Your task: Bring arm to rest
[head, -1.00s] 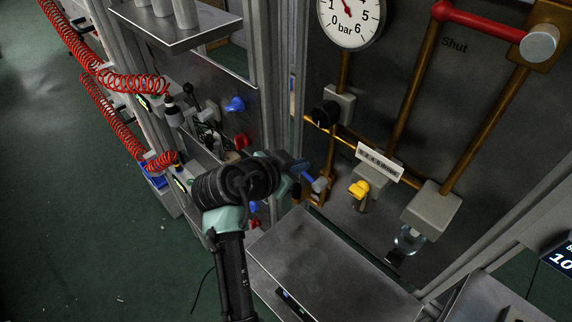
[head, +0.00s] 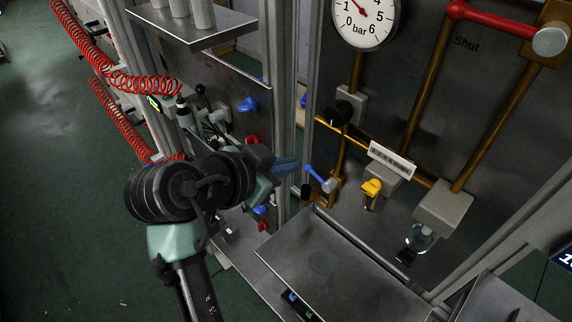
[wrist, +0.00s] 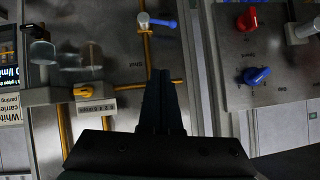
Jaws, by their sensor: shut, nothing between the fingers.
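My arm reaches up from the bottom of the head view, with its dark wrist joints left of the middle. My gripper (wrist: 162,75) shows in the wrist view as two dark fingers pressed together, with nothing between them. In the head view the gripper end (head: 285,166) points right, toward the blue-handled valve (head: 320,178), and appears apart from it. That blue-handled valve also shows beyond the fingertips in the wrist view (wrist: 157,21). Part of the side panel is hidden behind my arm in the head view.
A pressure gauge (head: 366,15), brass pipes, a yellow tap (head: 371,188) and a red lever (head: 495,25) are on the right panel. A metal shelf (head: 335,268) juts out below. Red coiled hoses (head: 140,86) hang left. The green floor (head: 60,210) at left is clear.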

